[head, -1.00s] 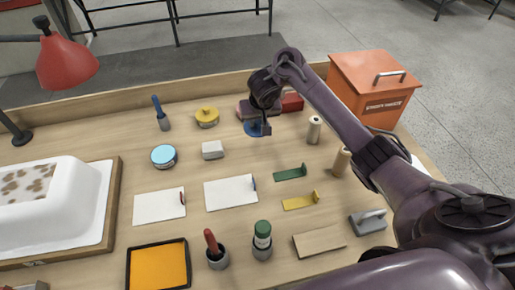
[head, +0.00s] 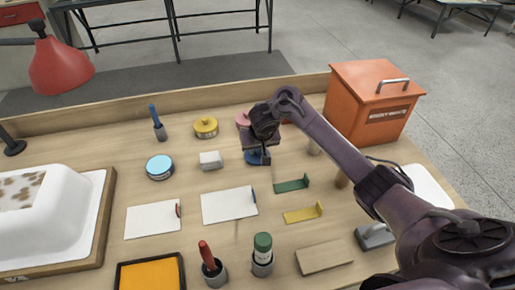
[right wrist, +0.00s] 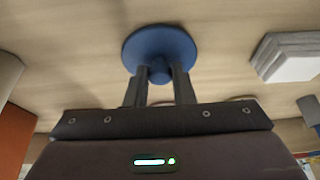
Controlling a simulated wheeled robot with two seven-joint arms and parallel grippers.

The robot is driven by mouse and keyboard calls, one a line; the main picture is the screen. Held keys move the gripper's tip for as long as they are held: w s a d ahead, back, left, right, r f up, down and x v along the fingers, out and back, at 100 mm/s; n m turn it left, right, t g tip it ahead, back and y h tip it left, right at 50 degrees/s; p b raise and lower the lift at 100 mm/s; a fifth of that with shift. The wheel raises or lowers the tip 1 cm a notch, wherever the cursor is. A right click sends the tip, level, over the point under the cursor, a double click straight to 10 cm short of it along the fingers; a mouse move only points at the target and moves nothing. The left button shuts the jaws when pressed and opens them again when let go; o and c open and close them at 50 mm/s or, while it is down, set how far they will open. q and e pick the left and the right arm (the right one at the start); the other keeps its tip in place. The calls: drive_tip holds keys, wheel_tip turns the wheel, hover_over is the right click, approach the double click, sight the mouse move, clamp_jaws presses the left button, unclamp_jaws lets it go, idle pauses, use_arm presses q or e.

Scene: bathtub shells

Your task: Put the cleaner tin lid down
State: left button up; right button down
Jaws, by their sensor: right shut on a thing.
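The blue lid (head: 255,159) is in my right gripper (head: 262,148), over the middle-back of the table. In the right wrist view it is a round blue disc (right wrist: 160,42) with a small knob, and the two fingers of my right gripper (right wrist: 160,76) are shut on that knob. I cannot tell whether the lid touches the wood or hangs just above it. A round tin with a light-blue top (head: 160,166) stands to the left. My left gripper is not in view.
A white block (head: 210,160) lies left of the lid, a green bracket (head: 291,184) in front to the right. A yellow-lidded tin (head: 205,127) and a pink-topped tin (head: 243,119) stand behind. An orange box (head: 368,105) is at the back right.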

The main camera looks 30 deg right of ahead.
drive_tip(key=c, duration=1.2)
unclamp_jaws()
drive_tip(key=shift+f, duration=0.15)
drive_tip(key=shift+c, duration=0.2)
drive_tip(key=shift+r, duration=0.25)
drive_tip(key=p+v, duration=1)
drive_tip(key=v, duration=0.2)
drive_tip(key=shift+f, duration=0.15)
